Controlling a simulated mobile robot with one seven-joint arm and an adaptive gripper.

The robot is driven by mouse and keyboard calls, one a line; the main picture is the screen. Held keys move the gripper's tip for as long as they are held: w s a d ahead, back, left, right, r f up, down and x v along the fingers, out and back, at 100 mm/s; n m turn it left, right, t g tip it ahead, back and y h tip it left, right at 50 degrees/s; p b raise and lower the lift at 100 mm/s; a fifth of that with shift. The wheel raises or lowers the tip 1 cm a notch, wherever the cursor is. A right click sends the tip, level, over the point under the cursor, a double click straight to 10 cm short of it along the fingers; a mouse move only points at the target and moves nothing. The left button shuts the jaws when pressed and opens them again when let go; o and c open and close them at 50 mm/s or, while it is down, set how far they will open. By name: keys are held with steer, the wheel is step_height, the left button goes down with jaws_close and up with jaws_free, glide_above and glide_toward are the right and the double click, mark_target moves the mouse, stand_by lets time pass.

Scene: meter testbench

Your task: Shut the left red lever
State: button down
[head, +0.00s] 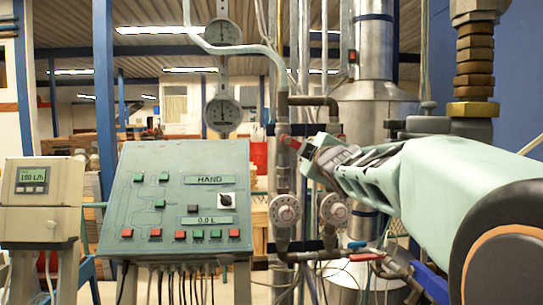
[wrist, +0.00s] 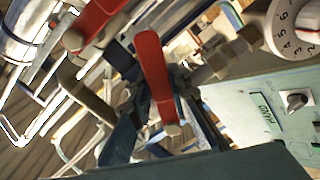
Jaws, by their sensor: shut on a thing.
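The left red lever (head: 290,141) shows in the head view on the left of two upright pipes, tilted and partly hidden by my gripper (head: 307,152). In the wrist view the left red lever (wrist: 153,68) is large in the middle, between the dark fingers of my gripper (wrist: 160,103). The gripper is shut on it. The lever's exact angle to its pipe is hard to tell. A second red lever (wrist: 96,18) is at the top of the wrist view, apart from the fingers.
Two round numbered dials (head: 285,211) sit on the pipes below. A sloped control panel (head: 130,205) with buttons stands to the left. A blue lever (head: 357,244) and a red lever (head: 366,257) are low on the pipework. A metal duct (head: 374,115) stands behind my arm.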

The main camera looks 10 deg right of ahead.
steer(key=shift+d+r+n, duration=0.1)
steer(key=shift+r+n, duration=0.35)
steer(key=shift+n, duration=0.15)
steer(key=shift+r, duration=0.1)
steer(key=c, duration=1.8)
jaws_free()
steer(key=shift+o, duration=0.2)
steer(key=shift+f, duration=0.25)
